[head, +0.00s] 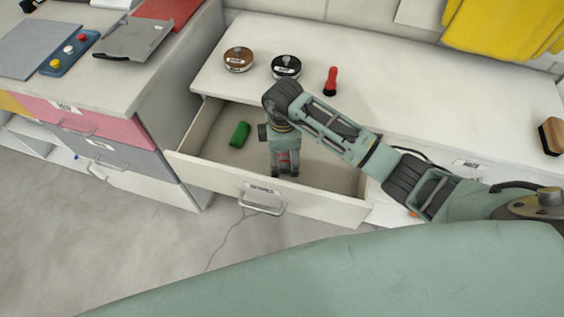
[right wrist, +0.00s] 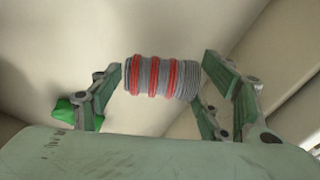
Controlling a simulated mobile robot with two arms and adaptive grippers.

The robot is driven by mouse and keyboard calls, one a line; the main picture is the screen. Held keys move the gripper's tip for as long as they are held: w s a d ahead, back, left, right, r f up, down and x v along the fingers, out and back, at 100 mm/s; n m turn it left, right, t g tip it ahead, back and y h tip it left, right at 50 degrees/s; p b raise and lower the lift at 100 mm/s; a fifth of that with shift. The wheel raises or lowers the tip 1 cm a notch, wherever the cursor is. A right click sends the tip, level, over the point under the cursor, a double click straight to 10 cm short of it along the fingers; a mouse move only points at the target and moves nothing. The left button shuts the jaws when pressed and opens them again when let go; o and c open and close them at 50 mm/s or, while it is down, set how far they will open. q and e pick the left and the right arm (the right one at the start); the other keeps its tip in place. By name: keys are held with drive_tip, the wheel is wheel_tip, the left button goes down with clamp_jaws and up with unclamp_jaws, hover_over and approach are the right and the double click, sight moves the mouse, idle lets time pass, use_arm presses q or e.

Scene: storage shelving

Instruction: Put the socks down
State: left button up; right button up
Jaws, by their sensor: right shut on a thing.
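The socks (right wrist: 161,76) are a grey roll with red stripes, held between the fingers of my right gripper in the right wrist view. In the head view my right gripper (head: 285,172) points down inside the open drawer (head: 215,172), shut on the socks (head: 284,156), of which only a little red and grey shows. I cannot tell whether the socks touch the drawer floor. A green roll (head: 240,134) lies in the drawer to the left of the gripper; a bit of green (right wrist: 64,111) also shows in the right wrist view. My left gripper is not in view.
A cabinet with a pink drawer (head: 95,124) stands left. The drawer's right part is clear.

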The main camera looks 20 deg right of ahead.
sight(282, 165)
drive_tip(key=shift+a+f, duration=0.1)
drive_tip(key=shift+f, duration=2)
drive_tip(key=o, duration=1.2)
drive_tip(key=shift+f, duration=0.1)
drive_tip(key=shift+c, duration=0.2)
wheel_tip(282, 165, up, 12)
drive_tip(key=shift+r, duration=0.15)
